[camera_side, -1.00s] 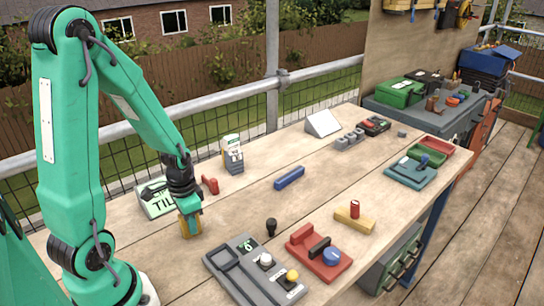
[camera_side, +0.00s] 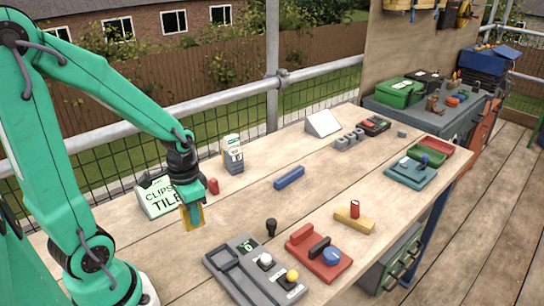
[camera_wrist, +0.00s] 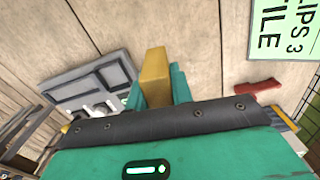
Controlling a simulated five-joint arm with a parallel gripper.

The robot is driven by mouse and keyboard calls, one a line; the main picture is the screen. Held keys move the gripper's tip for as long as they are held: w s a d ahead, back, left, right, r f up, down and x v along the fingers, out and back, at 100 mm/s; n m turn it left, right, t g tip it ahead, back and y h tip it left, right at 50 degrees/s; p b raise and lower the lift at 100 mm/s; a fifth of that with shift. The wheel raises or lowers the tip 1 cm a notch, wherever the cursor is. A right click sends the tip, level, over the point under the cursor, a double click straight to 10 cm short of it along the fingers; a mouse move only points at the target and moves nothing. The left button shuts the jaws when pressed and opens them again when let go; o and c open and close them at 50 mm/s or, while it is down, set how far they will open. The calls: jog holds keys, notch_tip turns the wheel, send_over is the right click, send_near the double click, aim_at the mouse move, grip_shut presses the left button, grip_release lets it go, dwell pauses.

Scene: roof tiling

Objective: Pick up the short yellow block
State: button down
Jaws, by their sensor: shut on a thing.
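The short yellow block (camera_side: 192,217) is between the fingers of my gripper (camera_side: 188,205), in the side view. My gripper is shut on it, and the block sticks out below the fingertips, seemingly a little above the table. In the wrist view the yellow block (camera_wrist: 155,75) stands out between the two green fingers of my gripper (camera_wrist: 160,88), whose body hides its lower part. A longer yellow-tan block (camera_side: 354,220) with a red cylinder on it lies farther right on the table.
A grey panel (camera_side: 255,270) with knobs and a red tray (camera_side: 319,254) lie at the front. A blue bar (camera_side: 289,178) lies mid-table. A sign (camera_side: 163,196) and a red piece (camera_side: 213,186) stand behind my gripper. Bare wood (camera_side: 240,205) lies to its right.

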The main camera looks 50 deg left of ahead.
jog(key=d+r, duration=0.4)
jog(key=d, duration=0.3)
jog(key=shift+s+d+r, duration=0.3)
jog(key=shift+s+d, duration=0.05)
jog(key=shift+s, duration=0.1)
jog(key=shift+w, duration=0.15)
